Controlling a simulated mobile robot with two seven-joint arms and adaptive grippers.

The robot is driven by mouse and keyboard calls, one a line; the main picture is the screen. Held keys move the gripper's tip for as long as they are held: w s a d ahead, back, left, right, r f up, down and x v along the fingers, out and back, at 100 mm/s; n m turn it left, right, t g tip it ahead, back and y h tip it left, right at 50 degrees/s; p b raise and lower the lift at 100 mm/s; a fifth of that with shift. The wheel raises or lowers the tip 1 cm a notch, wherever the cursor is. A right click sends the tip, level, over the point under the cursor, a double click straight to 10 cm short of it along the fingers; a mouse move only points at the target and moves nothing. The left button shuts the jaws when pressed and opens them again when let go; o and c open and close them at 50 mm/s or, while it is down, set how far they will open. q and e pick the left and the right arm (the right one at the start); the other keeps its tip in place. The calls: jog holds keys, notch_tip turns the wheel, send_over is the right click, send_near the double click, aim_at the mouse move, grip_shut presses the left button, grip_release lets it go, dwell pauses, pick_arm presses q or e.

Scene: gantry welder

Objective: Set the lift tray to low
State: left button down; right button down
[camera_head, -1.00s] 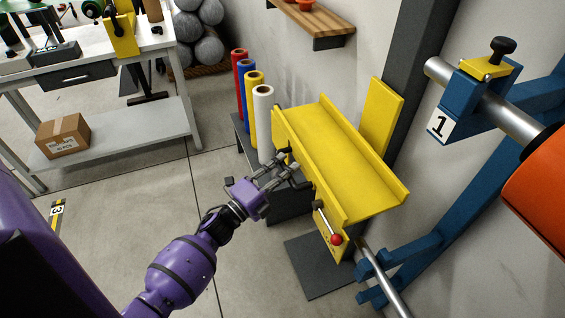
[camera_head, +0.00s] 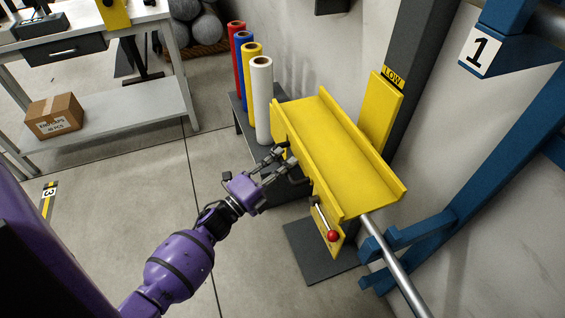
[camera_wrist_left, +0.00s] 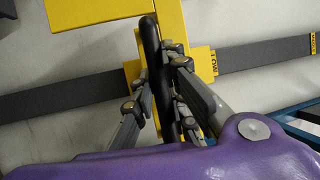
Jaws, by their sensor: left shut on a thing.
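The lift tray (camera_head: 345,150) is a yellow channel with raised sides, joined to a yellow back plate (camera_head: 381,112) on a dark upright column (camera_head: 430,60). A LOW label (camera_head: 393,77) shows on the column at the plate's top edge; it also shows in the left wrist view (camera_wrist_left: 213,62). My left gripper (camera_head: 283,160) is at the tray's near left end. In the left wrist view its fingers are closed around a black handle bar (camera_wrist_left: 151,50). A lever with a red knob (camera_head: 333,236) hangs under the tray's front end. My right gripper is not in view.
A blue frame (camera_head: 510,130) with a steel bar (camera_head: 395,265) is at the right. A workbench with a cardboard box (camera_head: 54,116) is at the left. Floor between is clear.

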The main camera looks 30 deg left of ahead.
pick_arm(q)
jog(key=c, duration=1.7)
grip_release()
jog(key=shift+s+d+f, duration=0.1)
jog(key=shift+s+f, duration=0.05)
jog(key=shift+f, duration=0.45)
jog(key=shift+c, duration=0.2)
jog(key=shift+r, duration=0.2)
jog(key=v, duration=1.2)
jog(key=shift+r, duration=0.1)
